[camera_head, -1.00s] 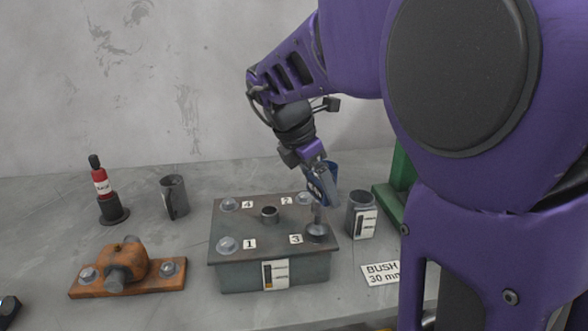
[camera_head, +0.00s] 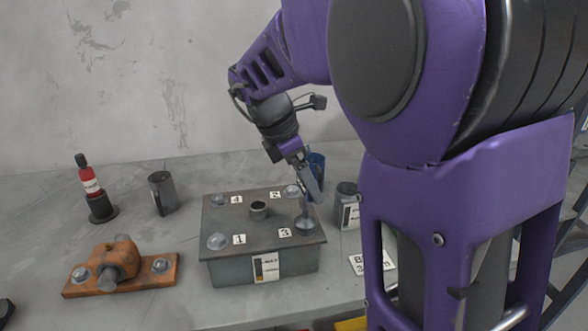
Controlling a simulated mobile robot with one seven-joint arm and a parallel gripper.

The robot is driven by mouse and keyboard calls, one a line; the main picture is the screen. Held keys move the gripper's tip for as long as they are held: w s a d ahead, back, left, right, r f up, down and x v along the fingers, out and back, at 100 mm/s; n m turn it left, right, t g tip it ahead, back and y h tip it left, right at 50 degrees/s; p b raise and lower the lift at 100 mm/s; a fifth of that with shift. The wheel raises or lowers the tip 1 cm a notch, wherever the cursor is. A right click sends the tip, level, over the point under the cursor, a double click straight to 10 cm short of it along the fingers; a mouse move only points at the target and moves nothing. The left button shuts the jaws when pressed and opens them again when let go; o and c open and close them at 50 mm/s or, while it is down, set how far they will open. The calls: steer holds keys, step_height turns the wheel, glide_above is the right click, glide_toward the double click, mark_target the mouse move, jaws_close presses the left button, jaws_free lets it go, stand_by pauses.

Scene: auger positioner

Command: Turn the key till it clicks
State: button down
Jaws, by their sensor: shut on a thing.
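My gripper (camera_head: 310,188) is at the back right of a grey-green box (camera_head: 225,272), shut on the key (camera_head: 306,212). The key's thin grey shaft stands about upright, its lower end on the round fastener (camera_head: 305,229) by label 3 (camera_head: 285,233). A blue part (camera_head: 318,163) shows just behind the fingers; it seems to belong to the key, but the fingers partly hide it. Clear-looking round bolt heads sit by label 1 (camera_head: 217,241), label 4 (camera_head: 220,200) and label 2 (camera_head: 293,191). A short ring (camera_head: 259,209) stands mid-lid.
A grey labelled cup (camera_head: 346,207) stands close right of the box. A dark mug (camera_head: 162,192), a red bottle (camera_head: 91,182) and an orange bearing block (camera_head: 120,263) stand left. A white sign (camera_head: 366,264) lies front right. Bare bench lies between block and box.

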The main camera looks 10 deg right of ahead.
steer(key=shift+r+m+p, duration=0.15)
steer(key=shift+m+p, duration=0.15)
steer(key=shift+p, duration=0.1)
steer(key=shift+m+g, duration=0.4)
steer(key=shift+m, duration=0.5)
steer(key=shift+m+g, duration=0.5)
steer(key=shift+m, duration=0.6)
steer(key=shift+m+g+y, duration=0.3)
steer(key=shift+m+g, duration=0.1)
steer(key=shift+m, duration=0.7)
